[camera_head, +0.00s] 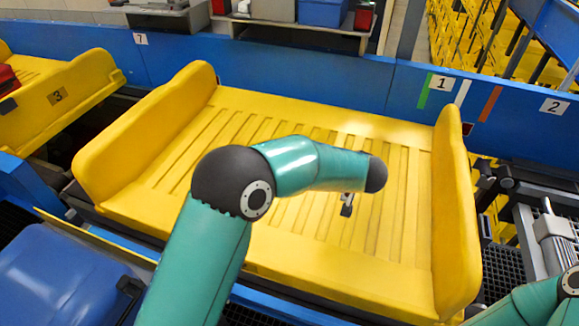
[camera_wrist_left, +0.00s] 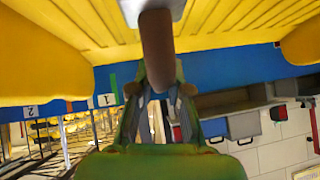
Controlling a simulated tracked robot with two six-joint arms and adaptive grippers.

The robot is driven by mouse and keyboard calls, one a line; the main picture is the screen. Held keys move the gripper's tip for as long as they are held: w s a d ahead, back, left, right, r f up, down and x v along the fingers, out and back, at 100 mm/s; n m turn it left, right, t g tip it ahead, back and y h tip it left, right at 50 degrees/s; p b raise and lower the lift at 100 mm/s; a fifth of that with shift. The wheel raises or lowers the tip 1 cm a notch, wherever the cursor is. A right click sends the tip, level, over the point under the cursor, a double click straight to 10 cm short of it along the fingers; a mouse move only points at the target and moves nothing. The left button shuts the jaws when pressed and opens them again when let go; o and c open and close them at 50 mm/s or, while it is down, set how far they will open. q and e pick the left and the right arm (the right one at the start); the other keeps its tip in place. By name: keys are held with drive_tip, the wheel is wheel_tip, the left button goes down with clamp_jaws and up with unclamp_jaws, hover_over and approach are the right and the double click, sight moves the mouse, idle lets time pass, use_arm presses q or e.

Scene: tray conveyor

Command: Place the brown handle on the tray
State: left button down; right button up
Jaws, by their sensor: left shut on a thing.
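The yellow tray (camera_head: 400,250) lies across the middle of the head view, with raised walls at its left and right ends and a ribbed floor. My left arm reaches over it and hides part of the floor. In the left wrist view, my left gripper (camera_wrist_left: 160,88) is shut on the brown handle (camera_wrist_left: 157,50), which has a pale grey metal part at its far end. The yellow ribbed surface shows behind it. In the head view my arm mostly hides the gripper; a small dark and metallic part shows below the arm's end. My right gripper is not in view.
Another yellow tray (camera_head: 60,95) stands at the left with a red object (camera_head: 8,78) on it. A blue wall (camera_head: 300,75) runs behind the trays. A blue box (camera_head: 60,280) is at the lower left. The visible tray floor is empty.

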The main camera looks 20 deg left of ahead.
use_arm(q)
wheel_tip(320, 180, up, 3)
drive_tip(key=w+d, duration=0.2)
drive_tip(key=w, duration=0.1)
drive_tip(key=f+b, duration=0.1)
drive_tip(key=f, duration=0.6)
drive_tip(key=f+b, duration=0.1)
drive_tip(key=f, duration=0.6)
drive_tip(key=shift+s+f, duration=0.2)
drive_tip(key=shift+f, duration=0.05)
drive_tip(key=shift+f+b, duration=0.3)
drive_tip(key=shift+f, duration=2.45)
drive_tip(key=c, duration=1.1)
unclamp_jaws()
drive_tip(key=shift+f, duration=0.1)
drive_tip(key=b+v, duration=0.1)
drive_tip(key=v, duration=1.1)
drive_tip(key=shift+a, duration=0.15)
